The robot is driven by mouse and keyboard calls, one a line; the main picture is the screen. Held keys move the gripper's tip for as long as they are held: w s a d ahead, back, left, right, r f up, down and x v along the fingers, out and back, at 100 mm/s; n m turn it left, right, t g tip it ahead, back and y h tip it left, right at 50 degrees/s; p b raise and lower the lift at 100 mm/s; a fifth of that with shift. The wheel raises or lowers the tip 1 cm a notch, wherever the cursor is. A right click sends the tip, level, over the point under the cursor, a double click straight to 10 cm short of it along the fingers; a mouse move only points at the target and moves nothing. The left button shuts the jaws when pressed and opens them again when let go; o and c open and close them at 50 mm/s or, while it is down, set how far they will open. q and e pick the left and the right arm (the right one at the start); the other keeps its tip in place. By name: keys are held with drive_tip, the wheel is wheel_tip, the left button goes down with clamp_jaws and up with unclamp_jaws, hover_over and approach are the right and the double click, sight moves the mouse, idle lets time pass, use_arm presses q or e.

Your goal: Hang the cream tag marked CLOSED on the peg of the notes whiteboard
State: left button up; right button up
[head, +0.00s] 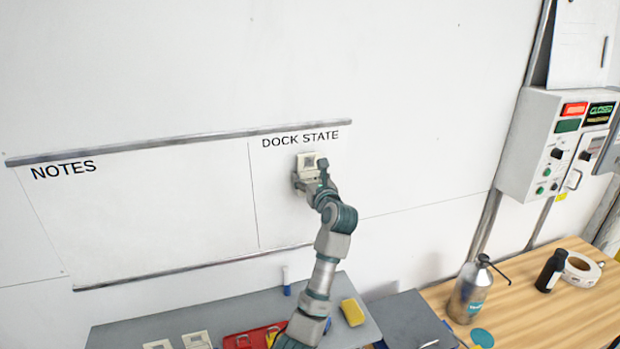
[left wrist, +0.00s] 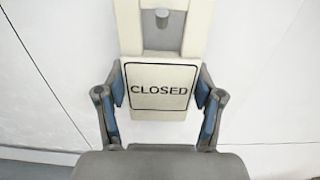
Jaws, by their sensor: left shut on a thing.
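The cream tag marked CLOSED (left wrist: 160,88) is upright between the two fingers of my left gripper (left wrist: 160,100), which is shut on it. I cannot tell whether the tag touches the plate. In the head view my left gripper (head: 311,184) is at the whiteboard (head: 140,215), under the words DOCK STATE. The part marked NOTES is to the left and looks bare. My right gripper is not in view.
Below the board is a grey ledge (head: 235,313) with cream tags (head: 197,340), a red tray (head: 250,338), a yellow sponge (head: 352,312) and a blue marker (head: 286,280). A metal bottle (head: 468,292) stands on the wooden bench at right, below a control box (head: 540,130).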

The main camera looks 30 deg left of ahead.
use_arm(q)
drive_tip(key=o, duration=1.2)
